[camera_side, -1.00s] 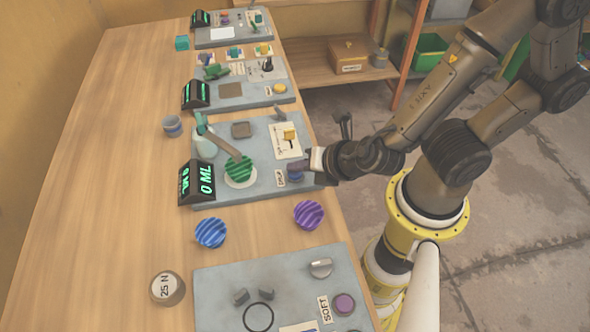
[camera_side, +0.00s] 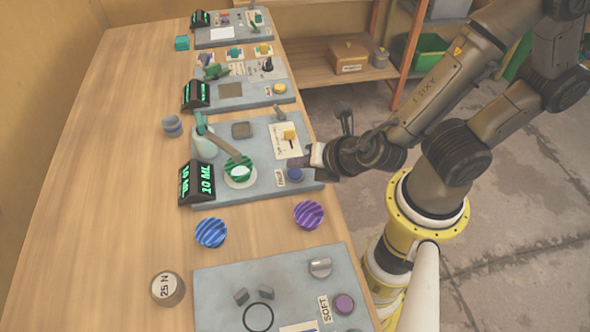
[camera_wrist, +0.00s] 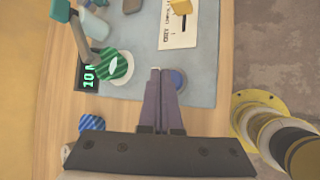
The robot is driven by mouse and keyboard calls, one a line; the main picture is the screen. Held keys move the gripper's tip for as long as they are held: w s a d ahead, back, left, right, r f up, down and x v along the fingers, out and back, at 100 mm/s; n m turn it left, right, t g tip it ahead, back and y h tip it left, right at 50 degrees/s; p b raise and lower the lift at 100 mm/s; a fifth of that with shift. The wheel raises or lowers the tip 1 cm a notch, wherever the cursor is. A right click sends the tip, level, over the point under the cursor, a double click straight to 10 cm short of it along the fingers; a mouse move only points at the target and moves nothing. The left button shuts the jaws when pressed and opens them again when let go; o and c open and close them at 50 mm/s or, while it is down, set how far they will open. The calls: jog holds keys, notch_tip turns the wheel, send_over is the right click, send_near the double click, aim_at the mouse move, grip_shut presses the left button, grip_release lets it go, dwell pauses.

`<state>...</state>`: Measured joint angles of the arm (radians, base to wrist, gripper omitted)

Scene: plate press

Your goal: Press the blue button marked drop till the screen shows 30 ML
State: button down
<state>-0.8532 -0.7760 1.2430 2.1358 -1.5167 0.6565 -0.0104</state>
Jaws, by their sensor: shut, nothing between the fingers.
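The screen (camera_side: 197,184) at the plate's left edge reads 10 ML. A green striped cup (camera_side: 239,166) stands under a spout (camera_side: 222,143) and holds something white. My gripper (camera_side: 303,165) is shut and empty, its tips just above or beside the button; I cannot tell if they touch. In the wrist view the fingers (camera_wrist: 158,72) are together, with the button (camera_wrist: 178,79) partly showing to their right.
A yellow slider or knob (camera_side: 290,135) on a white scale card stands behind the button. Blue (camera_side: 211,233) and purple (camera_side: 309,215) striped cups stand on the wooden table in front. Another grey plate (camera_side: 215,282) with a purple button lies nearer the camera. More stations line the table behind.

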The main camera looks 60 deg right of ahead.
aim_at(300, 175)
jog(key=shift+r, duration=0.15)
jog(key=shift+r, duration=2.5)
dwell(0.8)
jog(key=shift+s+d+r, duration=0.1)
jog(key=shift+d+r, duration=0.05)
jog(key=shift+r, duration=0.1)
notch_tip(300, 175, up, 3)
jog(key=shift+r, duration=0.15)
dwell(0.4)
